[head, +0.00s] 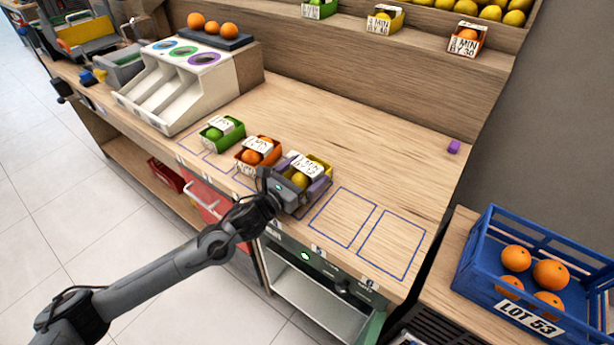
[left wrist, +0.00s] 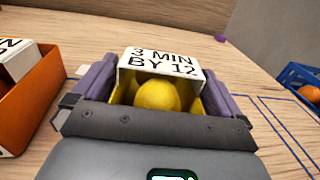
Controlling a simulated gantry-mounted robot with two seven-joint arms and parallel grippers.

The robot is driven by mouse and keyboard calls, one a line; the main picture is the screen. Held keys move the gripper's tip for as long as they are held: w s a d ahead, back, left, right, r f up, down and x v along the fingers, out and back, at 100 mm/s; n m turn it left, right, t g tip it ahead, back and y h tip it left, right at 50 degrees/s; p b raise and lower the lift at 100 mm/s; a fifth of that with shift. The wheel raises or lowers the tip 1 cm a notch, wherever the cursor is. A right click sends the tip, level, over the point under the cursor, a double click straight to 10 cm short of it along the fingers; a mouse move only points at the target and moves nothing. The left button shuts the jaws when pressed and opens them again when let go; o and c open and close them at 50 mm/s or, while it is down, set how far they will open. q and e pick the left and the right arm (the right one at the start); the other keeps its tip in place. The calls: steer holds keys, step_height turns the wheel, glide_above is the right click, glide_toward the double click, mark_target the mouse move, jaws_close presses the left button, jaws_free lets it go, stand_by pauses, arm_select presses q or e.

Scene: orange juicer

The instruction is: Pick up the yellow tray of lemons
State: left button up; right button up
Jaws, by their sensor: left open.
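The yellow tray of lemons (head: 319,168) stands on the wooden counter in the head view, at the right end of a row of small trays. It bears a white card reading "3 MIN BY 12" (left wrist: 161,62). A lemon (left wrist: 158,96) shows under the card in the left wrist view. My left gripper (head: 302,190) is at the tray, with its purple-grey fingers open, one on each side of it. I cannot tell whether the fingers touch the tray walls. The tray's lower part is hidden by the gripper. My right gripper is not in view.
An orange tray (head: 245,168) stands close on the left, with a green tray (head: 208,142) beyond it. Blue outlined squares (head: 343,217) on the counter at right are empty. A blue crate of oranges (head: 466,277) stands at far right. A small purple block (head: 454,147) lies near the back edge.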

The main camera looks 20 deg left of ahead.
arm_select(q)
steer(key=shift+c, duration=0.2)
steer(key=c, duration=0.9)
steer(key=shift+o, duration=0.2)
steer(key=shift+r, duration=0.1)
